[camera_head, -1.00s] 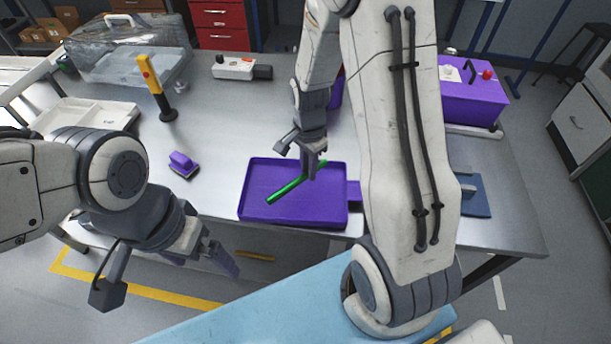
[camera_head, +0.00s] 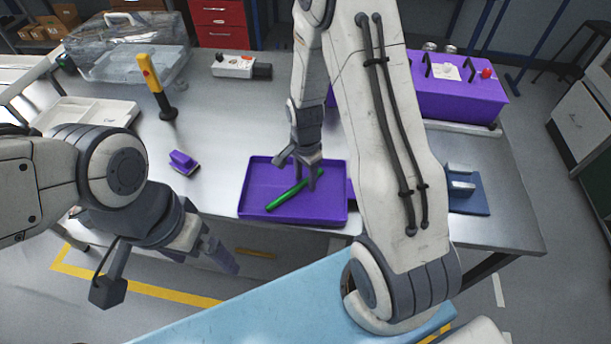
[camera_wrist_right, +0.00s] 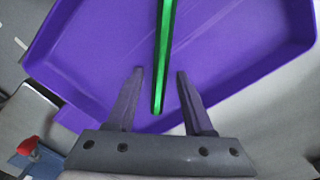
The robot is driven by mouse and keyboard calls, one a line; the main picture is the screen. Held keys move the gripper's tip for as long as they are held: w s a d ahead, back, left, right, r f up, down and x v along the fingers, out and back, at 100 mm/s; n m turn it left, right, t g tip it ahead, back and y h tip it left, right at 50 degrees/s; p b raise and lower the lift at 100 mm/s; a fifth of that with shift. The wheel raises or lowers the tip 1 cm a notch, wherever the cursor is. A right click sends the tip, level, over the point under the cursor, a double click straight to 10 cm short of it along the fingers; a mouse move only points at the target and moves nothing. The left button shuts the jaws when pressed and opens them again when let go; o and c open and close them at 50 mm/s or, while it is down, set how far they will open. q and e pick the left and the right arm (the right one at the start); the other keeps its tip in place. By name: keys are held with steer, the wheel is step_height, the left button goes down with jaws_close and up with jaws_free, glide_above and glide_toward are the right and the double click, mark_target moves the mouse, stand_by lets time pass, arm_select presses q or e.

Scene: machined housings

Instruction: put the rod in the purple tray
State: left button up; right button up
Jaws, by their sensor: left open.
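The green rod (camera_head: 287,197) lies slantwise inside the purple tray (camera_head: 250,190), at the front of the table. In the right wrist view the rod (camera_wrist_right: 165,50) runs across the floor of the tray (camera_wrist_right: 90,60), its near end between the spread fingers. My right gripper (camera_head: 301,180) is over the rod's right part, its fingers apart and clear of the rod; the right wrist view shows the open gripper (camera_wrist_right: 158,75) too. My left gripper (camera_head: 220,252) is open and empty, in front of the table's edge at lower left.
A small purple-handled block (camera_head: 184,162) and a yellow-black post (camera_head: 157,88) stand left of the tray. A purple box (camera_head: 460,100) and a blue plate (camera_head: 470,195) are to the right. A white bin (camera_head: 95,113) and a clear case (camera_head: 128,50) are at the left.

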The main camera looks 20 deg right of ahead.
mark_target(305, 180)
steer(key=shift+r, duration=0.1)
step_height(305, 180, up, 12)
steer(key=s+a+r+n, duration=0.5)
steer(key=s+a+n, duration=0.3)
steer(key=a+n, duration=0.3)
steer(key=s+a+r+n, duration=0.1)
steer(key=s+a+n, duration=0.1)
steer(key=s+n, duration=0.3)
steer(key=s+a+r+n+y, duration=0.1)
steer(key=s+a+n, duration=0.2)
steer(key=s+n, duration=0.3)
steer(key=shift+s+a+b, duration=0.25)
steer(key=shift+s+b, duration=0.05)
steer(key=shift+s, duration=0.5)
steer(key=shift+r, duration=0.1)
